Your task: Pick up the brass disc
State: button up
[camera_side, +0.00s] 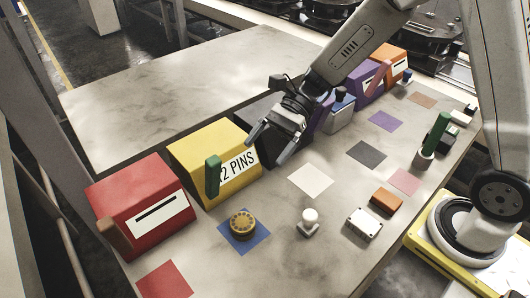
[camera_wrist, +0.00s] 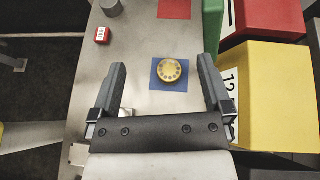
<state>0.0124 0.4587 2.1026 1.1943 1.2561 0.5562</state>
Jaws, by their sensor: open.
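The brass disc (camera_side: 243,224) is round, with a ring of marks near its rim. It lies on a blue square (camera_side: 262,242) on the table, in front of the yellow box. In the wrist view the brass disc (camera_wrist: 169,71) lies on the blue square (camera_wrist: 157,84), ahead of the jaws and between their lines. My gripper (camera_side: 270,147) is open and empty, held above the table to the right of the yellow box and away from the disc. Its two fingers stand wide apart in the wrist view (camera_wrist: 165,75).
A yellow box (camera_side: 200,152) with a green piece (camera_side: 213,176) and a red box (camera_side: 135,195) stand behind the disc. A white knob-like part (camera_side: 309,222), a white block (camera_side: 364,224) and an orange block (camera_side: 386,200) lie to its right. Table around the blue square is mostly clear.

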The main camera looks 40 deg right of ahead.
jog(key=w+m+y, duration=0.1)
send_near(243, 221)
jog(key=x, duration=0.2)
jog(key=shift+a+f, duration=0.25)
jog(key=shift+f, duration=0.05)
jog(key=shift+x, duration=3.9)
grip_shut()
jog(key=shift+r, duration=0.2)
